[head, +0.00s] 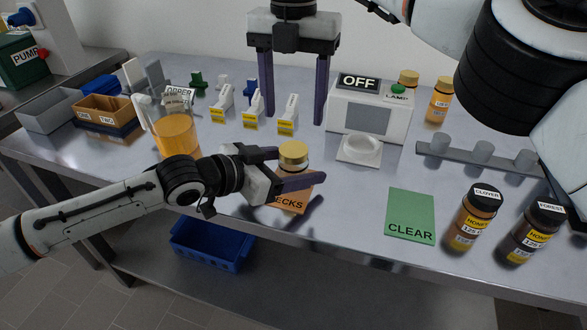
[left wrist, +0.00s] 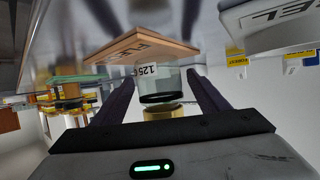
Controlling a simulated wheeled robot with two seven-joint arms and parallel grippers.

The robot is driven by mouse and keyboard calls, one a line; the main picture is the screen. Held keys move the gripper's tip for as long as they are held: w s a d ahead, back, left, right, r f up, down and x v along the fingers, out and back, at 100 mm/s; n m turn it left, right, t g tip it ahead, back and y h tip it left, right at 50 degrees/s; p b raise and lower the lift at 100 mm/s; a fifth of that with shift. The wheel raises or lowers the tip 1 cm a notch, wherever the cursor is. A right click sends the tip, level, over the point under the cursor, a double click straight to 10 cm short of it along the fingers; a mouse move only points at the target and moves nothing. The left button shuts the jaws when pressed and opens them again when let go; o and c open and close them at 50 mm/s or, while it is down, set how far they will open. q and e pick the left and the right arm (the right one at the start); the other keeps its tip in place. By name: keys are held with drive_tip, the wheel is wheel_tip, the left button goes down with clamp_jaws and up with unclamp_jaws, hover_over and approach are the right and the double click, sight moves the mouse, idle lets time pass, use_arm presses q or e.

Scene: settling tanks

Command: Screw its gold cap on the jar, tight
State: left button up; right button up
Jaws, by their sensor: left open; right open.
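The jar (head: 295,170) stands upright on an orange card (head: 293,204) near the table's front edge. Its gold cap (head: 293,154) sits on top; I cannot tell how tight it is. My left gripper (head: 300,164) is open, with one finger on each side of the jar. In the left wrist view, which is upside down, the jar (left wrist: 160,80) and gold cap (left wrist: 163,111) show between the fingers, with gaps beside them. A dark band lies between glass and cap. My right gripper (head: 293,118) is open and empty, pointing down behind the jar.
A green CLEAR card (head: 410,215) lies bare to the right, with two black-capped honey jars (head: 473,217) (head: 532,232) beyond. A lamp box (head: 368,110) reading OFF stands behind. An amber-filled jug (head: 175,132) stands left, near my left arm.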

use_arm(q)
drive_tip(key=shift+x, duration=1.3)
drive_tip(key=shift+c, duration=0.3)
